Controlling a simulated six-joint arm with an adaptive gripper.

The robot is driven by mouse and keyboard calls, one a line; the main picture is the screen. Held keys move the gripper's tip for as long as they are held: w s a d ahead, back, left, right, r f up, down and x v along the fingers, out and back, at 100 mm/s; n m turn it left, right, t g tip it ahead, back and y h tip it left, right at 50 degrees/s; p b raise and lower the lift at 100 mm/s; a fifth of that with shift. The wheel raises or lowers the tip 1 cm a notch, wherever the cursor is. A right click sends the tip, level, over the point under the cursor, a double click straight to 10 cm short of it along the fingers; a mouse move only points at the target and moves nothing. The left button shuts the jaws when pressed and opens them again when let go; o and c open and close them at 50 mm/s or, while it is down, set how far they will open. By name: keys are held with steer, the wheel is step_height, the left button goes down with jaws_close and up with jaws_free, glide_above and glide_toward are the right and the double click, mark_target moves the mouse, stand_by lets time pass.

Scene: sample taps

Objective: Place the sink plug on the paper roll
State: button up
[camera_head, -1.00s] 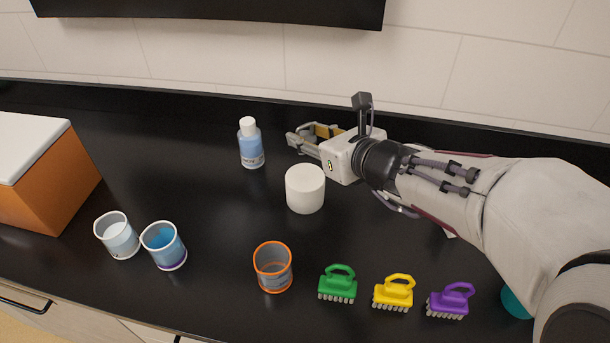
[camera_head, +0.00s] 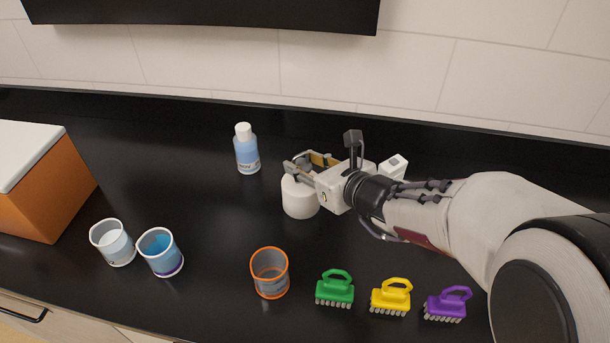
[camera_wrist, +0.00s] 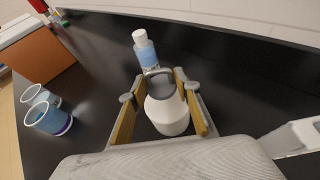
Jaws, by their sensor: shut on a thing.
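The sink plug (camera_wrist: 157,74) is a small grey piece with a curved top, seen between my finger pads in the wrist view. My gripper (camera_head: 303,165) is shut on it. The paper roll (camera_head: 299,202) is a white upright cylinder on the black counter. My gripper and the plug are over the paper roll, which also shows below the plug in the wrist view (camera_wrist: 168,117). My fingers hide part of the plug and the roll's top in the head view, so I cannot tell whether plug and roll touch.
A blue bottle (camera_head: 247,153) stands just left of the gripper. An orange-rimmed cup (camera_head: 269,273) and green (camera_head: 335,291), yellow (camera_head: 391,297) and purple (camera_head: 447,304) brushes are in front. Two cups (camera_head: 112,243) (camera_head: 161,252) and an orange box (camera_head: 55,200) are at left. A white object (camera_head: 396,163) is behind my wrist.

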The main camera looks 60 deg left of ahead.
mark_target(305, 186)
steer(key=shift+f, duration=1.85)
steer(key=shift+f, duration=0.15)
steer(key=o, duration=1.1)
steer(key=shift+o, duration=0.2)
steer(key=shift+d+r, duration=0.2)
steer(key=shift+r, duration=0.05)
steer(key=v, duration=1.1)
steer(key=shift+d, duration=0.3)
steer(key=shift+r, duration=0.1)
